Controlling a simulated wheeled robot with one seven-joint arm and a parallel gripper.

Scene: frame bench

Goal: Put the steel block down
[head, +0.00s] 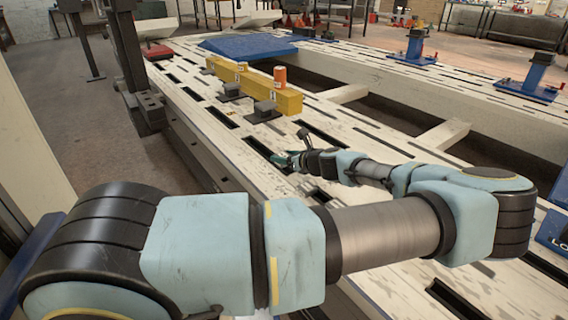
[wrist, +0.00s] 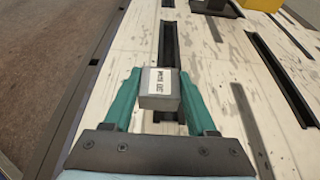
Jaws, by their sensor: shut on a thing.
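The steel block (wrist: 160,102) is a small grey block with a white printed label on top. In the wrist view it sits between the two teal fingers of my gripper (wrist: 158,92), which is shut on it. The block is over the pale slotted frame bench (wrist: 215,70), near a long dark slot. I cannot tell whether its underside touches the bench. In the head view my gripper (head: 284,160) is low over the near left part of the bench, and the block cannot be made out there.
A blue plate (head: 248,46) lies farther back. Blue stands (head: 530,82) are at the right. Bare slotted surface surrounds my gripper.

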